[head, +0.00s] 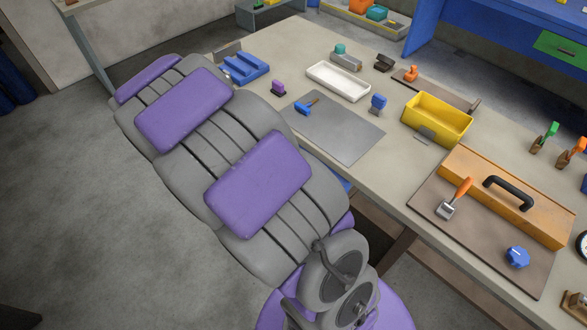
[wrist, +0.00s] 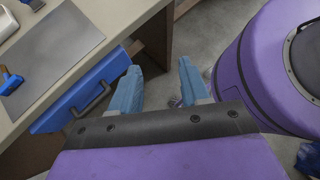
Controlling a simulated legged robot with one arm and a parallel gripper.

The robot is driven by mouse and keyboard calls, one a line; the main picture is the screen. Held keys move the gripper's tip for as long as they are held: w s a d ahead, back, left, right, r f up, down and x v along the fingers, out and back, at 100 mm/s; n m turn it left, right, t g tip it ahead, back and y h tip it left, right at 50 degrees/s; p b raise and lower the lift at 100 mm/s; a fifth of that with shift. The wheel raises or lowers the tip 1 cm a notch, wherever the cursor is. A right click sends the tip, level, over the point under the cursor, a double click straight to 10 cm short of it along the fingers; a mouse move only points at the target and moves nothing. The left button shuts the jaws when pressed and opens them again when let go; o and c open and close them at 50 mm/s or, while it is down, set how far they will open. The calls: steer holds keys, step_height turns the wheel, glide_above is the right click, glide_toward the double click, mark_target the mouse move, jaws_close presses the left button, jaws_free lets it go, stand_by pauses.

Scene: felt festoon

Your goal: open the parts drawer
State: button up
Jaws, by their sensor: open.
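The blue parts drawer (wrist: 112,66) sits under the table edge in the left half of the wrist view, with a dark bar handle (wrist: 92,101) on its front. Its front is close to the table edge and no inside shows, so it looks shut. In the head view only a small blue piece of it (head: 341,183) shows beside my arm, which hides the rest. My gripper (wrist: 159,67) is open, its two blue-grey fingers apart with nothing between them. The handle is to the left of the left finger, and the fingers appear clear of it.
The table (head: 385,160) carries a grey mat (head: 335,135), a white tray (head: 338,82), a yellow bin (head: 437,118) and a wooden box (head: 525,203) with a black handle. A brown table leg (wrist: 152,38) stands right of the drawer. Floor in front of the table is open.

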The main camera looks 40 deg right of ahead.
steer(key=w+d+f+n+t+h+p, duration=0.2)
steer(key=w+f+n+h, duration=0.4)
steer(key=w+f+n, duration=0.6)
steer(key=w+a+f+n+t+h, duration=0.1)
steer(key=w+a+f+n+t, duration=0.15)
steer(key=f+n, duration=0.45)
steer(key=w+a+f+n+t, duration=0.1)
steer(key=w+f+n+t, duration=0.15)
steer(key=f+n, duration=0.4)
steer(key=shift+m, duration=0.25)
steer(key=b+x, duration=0.3)
steer(key=x, duration=1.5)
steer(key=shift+w+a+f+b, duration=0.1)
steer(key=shift+w+f+b, duration=0.1)
steer(key=shift+b, duration=0.15)
steer(key=shift+s, duration=0.1)
jaws_close()
steer(key=shift+t, duration=0.3)
